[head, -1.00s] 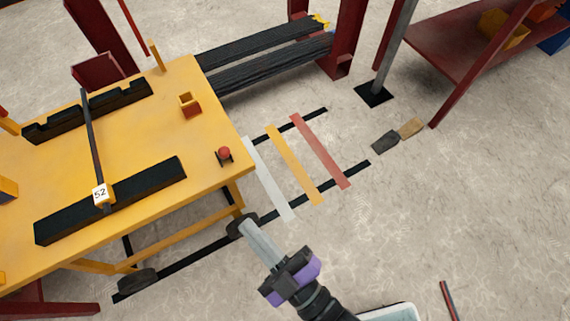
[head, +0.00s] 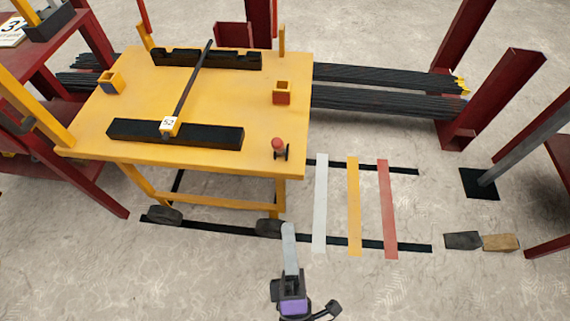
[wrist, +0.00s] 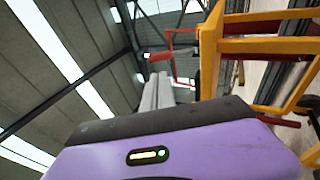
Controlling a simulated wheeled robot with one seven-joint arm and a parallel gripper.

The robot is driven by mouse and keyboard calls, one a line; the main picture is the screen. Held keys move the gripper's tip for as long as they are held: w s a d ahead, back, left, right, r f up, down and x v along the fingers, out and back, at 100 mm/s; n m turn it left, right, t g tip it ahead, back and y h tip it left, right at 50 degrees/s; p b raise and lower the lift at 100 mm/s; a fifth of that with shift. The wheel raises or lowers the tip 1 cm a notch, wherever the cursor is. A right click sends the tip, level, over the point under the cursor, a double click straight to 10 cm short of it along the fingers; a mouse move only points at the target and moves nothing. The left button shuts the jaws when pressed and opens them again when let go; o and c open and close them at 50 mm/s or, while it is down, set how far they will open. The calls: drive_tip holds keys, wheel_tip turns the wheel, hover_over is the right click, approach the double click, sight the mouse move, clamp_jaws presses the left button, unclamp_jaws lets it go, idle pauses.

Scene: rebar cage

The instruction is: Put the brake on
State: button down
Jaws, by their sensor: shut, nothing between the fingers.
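The yellow cart (head: 225,110) stands on dark wheels left of centre in the head view. A short lever with a red knob (head: 278,145) sits at its near right corner and looks like the brake; it stands about upright. My gripper (head: 288,232) is shut and empty, in front of and below that corner, with a visible gap to the knob. In the wrist view the closed grey fingers (wrist: 158,92) point up beside the cart's yellow frame (wrist: 265,45). I cannot pick out the red knob surely in that view.
A dark bar with the tag 52 (head: 168,124) lies across black blocks on the cart. Rebar bundles (head: 390,105) and red posts stand behind.

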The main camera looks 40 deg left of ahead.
sight(280, 150)
drive_tip(key=b+x, duration=0.1)
drive_tip(key=x, duration=1.3)
drive_tip(key=shift+a+r, duration=0.1)
drive_tip(key=shift+r+p, duration=0.15)
drive_tip(key=shift+p, duration=0.25)
